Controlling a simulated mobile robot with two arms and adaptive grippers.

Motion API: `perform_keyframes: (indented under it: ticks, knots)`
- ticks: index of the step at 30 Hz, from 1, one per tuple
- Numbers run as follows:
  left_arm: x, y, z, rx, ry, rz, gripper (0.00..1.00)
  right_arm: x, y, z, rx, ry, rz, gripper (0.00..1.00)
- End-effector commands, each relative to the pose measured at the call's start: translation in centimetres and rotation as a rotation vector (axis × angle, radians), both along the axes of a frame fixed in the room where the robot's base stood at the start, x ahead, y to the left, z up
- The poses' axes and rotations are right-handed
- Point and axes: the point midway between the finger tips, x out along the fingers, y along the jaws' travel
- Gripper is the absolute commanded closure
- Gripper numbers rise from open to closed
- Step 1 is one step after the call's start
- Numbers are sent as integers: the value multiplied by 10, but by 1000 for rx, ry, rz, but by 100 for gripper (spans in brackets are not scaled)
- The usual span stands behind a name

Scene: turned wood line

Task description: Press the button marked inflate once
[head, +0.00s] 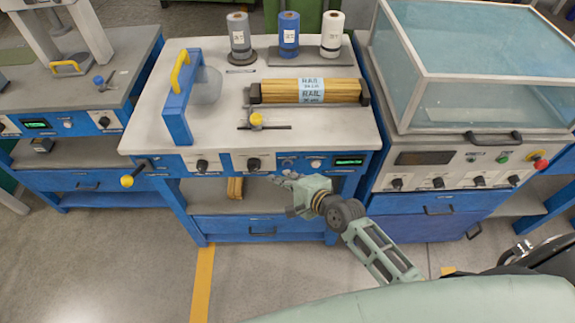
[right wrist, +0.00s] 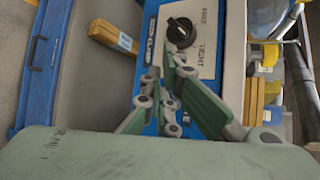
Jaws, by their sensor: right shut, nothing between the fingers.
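The middle machine's blue front panel (head: 220,163) carries a dark button (head: 288,162) and a pale button (head: 316,163) left of a lit green display (head: 348,161). Their lettering is too small to read, so I cannot tell which is marked inflate. My right gripper (head: 284,178) is shut and empty, just in front of and below these buttons. In the right wrist view the right gripper (right wrist: 162,72) points at the blue panel (right wrist: 150,38), beside a black knob (right wrist: 181,32) on a white plate. The fingers hide part of the panel, and touching is not clear. My left gripper is not in view.
Two black knobs (head: 254,165) sit left of the buttons. A yellow-ended lever (head: 127,181) sticks out at the panel's left. Below is an open shelf (head: 210,198) with wooden sticks (head: 235,188). A glass-covered machine (head: 470,155) stands right, another machine (head: 75,125) left.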

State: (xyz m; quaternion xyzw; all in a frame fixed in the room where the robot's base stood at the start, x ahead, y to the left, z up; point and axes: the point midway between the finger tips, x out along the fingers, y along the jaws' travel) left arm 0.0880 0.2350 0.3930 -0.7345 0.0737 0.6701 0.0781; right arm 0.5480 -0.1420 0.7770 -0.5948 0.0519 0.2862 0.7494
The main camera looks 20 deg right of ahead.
Motion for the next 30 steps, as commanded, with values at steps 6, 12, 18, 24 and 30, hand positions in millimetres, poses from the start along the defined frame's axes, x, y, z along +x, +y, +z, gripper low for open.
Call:
perform_keyframes:
  ticks: [6,12,18,24,30]
  knots:
    - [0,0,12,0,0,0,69,-18,5,2,1,3,1,100]
    - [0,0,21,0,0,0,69,-37,11,2,1,2,1,100]
    - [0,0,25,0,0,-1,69,-48,14,1,1,1,0,100]
    - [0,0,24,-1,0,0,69,-48,14,0,0,0,0,100]
    - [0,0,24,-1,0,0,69,-48,14,0,0,0,0,100]
